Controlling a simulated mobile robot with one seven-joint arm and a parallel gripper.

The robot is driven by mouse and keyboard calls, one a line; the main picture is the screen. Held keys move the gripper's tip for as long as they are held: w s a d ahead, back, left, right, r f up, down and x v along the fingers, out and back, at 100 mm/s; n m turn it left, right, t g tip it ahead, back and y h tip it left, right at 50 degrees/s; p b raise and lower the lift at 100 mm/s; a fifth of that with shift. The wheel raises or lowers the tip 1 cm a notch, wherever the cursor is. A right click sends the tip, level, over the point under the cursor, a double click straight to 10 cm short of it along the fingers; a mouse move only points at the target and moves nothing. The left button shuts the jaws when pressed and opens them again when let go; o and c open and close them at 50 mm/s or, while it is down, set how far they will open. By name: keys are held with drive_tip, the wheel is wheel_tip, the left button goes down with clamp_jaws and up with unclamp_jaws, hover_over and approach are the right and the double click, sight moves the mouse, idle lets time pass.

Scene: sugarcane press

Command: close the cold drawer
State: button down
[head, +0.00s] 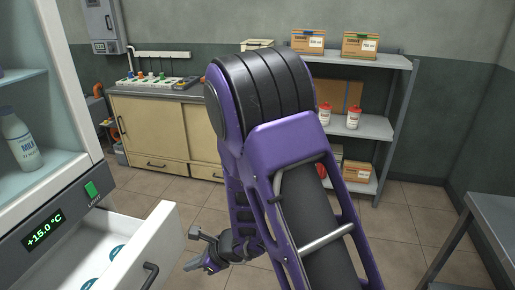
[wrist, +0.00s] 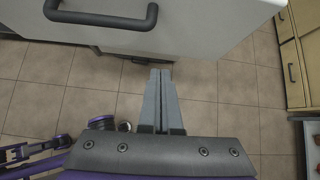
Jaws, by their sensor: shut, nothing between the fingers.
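The cold drawer (head: 137,245) is a white drawer pulled open at the lower left of the head view, under a panel reading +15.0 °C. Its dark handle (head: 150,275) is on the front face. Round blue-and-white lids (head: 117,252) show inside it. In the wrist view the drawer front (wrist: 180,28) fills the top, with its handle (wrist: 100,14) at the upper left. My gripper (wrist: 160,72) is shut and empty, its fingertips near the drawer front's lower edge. I cannot tell whether they touch it. In the head view my gripper (head: 192,266) is right of the drawer front.
The cold cabinet (head: 70,225) holds a milk bottle (head: 21,141) on a shelf above. A beige cupboard (head: 160,135) and a grey shelf rack (head: 375,128) stand at the back. A grey table (head: 495,220) is at the right. The tiled floor between is clear.

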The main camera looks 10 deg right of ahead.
wheel_tip(320, 180, down, 3)
drive_tip(key=w, duration=0.2)
drive_tip(key=b, duration=0.1)
approach(162, 272)
wheel_tip(162, 272, down, 2)
drive_tip(key=s+a, duration=0.1)
drive_tip(key=s, duration=0.1)
drive_tip(key=shift+w+a+r+m, duration=0.1)
drive_tip(key=shift+w+a, duration=0.1)
drive_tip(key=shift+a, duration=0.4)
drive_tip(key=shift+w+a+m, duration=0.1)
drive_tip(key=shift+w+a, duration=0.1)
drive_tip(key=shift+a, duration=0.45)
drive_tip(key=shift+w+a+r+m, duration=0.1)
drive_tip(key=shift+w+a, duration=0.1)
drive_tip(key=shift+a, duration=0.4)
